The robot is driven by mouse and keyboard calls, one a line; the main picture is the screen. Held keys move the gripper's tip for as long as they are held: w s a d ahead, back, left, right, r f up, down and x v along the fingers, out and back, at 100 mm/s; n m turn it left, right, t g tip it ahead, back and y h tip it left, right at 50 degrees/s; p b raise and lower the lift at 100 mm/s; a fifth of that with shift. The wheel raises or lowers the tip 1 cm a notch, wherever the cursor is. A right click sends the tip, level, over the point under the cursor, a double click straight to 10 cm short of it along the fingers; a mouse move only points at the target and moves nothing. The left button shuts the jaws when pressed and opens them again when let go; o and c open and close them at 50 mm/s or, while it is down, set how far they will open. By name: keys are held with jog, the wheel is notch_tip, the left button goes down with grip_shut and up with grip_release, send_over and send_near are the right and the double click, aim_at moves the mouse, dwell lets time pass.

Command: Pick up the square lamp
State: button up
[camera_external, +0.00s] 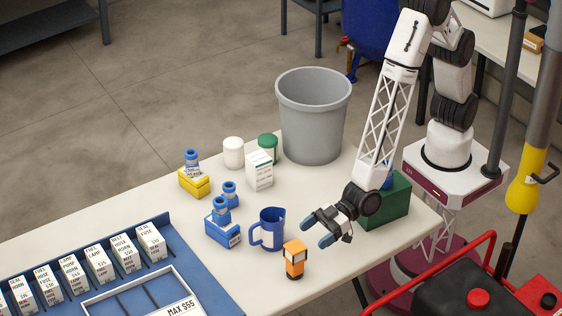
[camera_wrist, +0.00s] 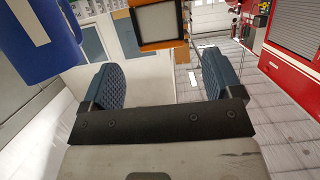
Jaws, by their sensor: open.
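The square lamp (camera_external: 294,260) is a small orange block with a pale face and a dark base. It stands upright near the front edge of the table. In the wrist view the lamp (camera_wrist: 158,22) shows at the top middle, ahead of and between the fingers, partly cut off by the frame. My gripper (camera_external: 316,230) is open and empty, just above and to the right of the lamp in the external view. The blue fingers of my gripper (camera_wrist: 160,85) are spread wide in the wrist view. They are apart from the lamp.
A blue mug (camera_external: 268,230) stands close to the lamp's left; it also shows in the wrist view (camera_wrist: 38,40). Blue bottles in a blue holder (camera_external: 222,232), a white box (camera_external: 260,172), a grey bin (camera_external: 313,120) and a green box (camera_external: 390,205) stand around. The table's front edge is near.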

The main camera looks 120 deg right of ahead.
aim_at(303, 244)
jog(key=shift+w, duration=0.1)
jog(key=shift+x, duration=1.2)
jog(key=shift+w+f, duration=0.1)
jog(key=shift+x, duration=2.5)
jog(key=shift+a+f, duration=0.1)
jog(key=shift+c, duration=0.3)
jog(key=c, duration=1.4)
